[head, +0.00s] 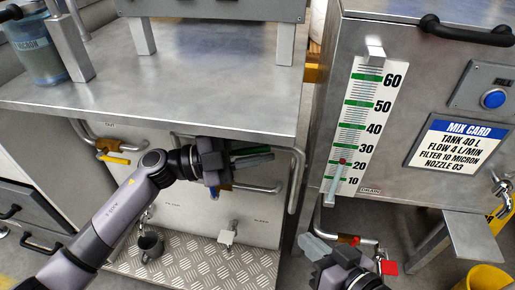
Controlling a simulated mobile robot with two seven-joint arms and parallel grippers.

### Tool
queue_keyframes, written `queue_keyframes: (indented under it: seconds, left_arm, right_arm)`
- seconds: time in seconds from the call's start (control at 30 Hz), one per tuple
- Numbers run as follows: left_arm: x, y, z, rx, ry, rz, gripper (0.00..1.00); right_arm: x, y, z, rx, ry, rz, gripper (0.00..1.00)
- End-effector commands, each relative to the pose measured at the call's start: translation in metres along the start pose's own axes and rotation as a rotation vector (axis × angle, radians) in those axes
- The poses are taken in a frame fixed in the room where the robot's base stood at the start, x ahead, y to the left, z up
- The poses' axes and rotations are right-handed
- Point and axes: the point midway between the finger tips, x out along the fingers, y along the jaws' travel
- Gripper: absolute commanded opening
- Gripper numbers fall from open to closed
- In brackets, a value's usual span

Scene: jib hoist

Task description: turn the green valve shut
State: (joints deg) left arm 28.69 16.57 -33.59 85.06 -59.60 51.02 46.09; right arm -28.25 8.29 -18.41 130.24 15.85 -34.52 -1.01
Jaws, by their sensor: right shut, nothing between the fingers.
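The valve's body is hidden behind the gripper. My right gripper (314,246) is low at the bottom, under the tank with the scale, shut and empty, apart from the green valve.
A yellow handle (113,159) sits on the pipe at left and a red handle (388,267) near my right gripper. The bench (180,100) overhangs the pipes. A yellow bucket (482,279) is at lower right.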

Motion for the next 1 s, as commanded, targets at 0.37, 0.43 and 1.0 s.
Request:
queue_keyframes:
  seconds: [0.37,0.43,1.0]
  left_arm:
    - [-0.003,0.0,0.0,0.0,-0.002,0.001,0.42]
    - [-0.009,0.0,0.0,-0.001,-0.004,0.001,0.42]
    - [-0.072,0.0,0.0,-0.001,-0.001,0.0,0.42]
  right_arm:
    - [0.0,-0.001,-0.002,-0.002,0.004,-0.001,0.0]
    - [-0.001,-0.001,-0.004,-0.005,0.004,0.001,0.0]
    - [-0.008,0.007,0.001,-0.042,-0.021,0.048,0.0]
